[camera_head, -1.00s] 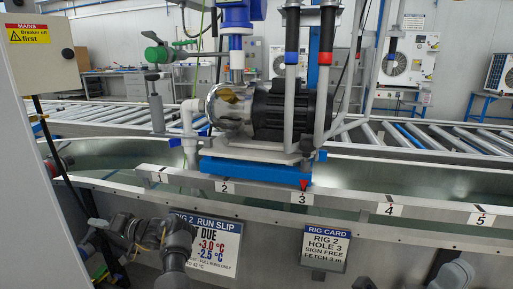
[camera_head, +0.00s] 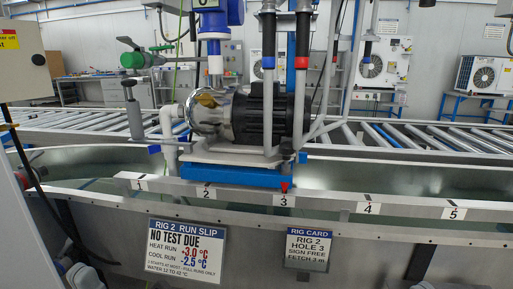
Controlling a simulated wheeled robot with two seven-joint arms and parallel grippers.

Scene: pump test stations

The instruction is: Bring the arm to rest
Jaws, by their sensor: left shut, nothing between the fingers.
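Most of my left arm is out of the frame. My right gripper is not in view.
The pump (camera_head: 262,115) stands on a blue base (camera_head: 230,176) over the tank, with a red marker at hole 3 on the numbered rail (camera_head: 325,203). The run slip (camera_head: 187,250) reads "NO TEST DUE". The rig card (camera_head: 310,246) hangs right of it. A grey cabinet stands left.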

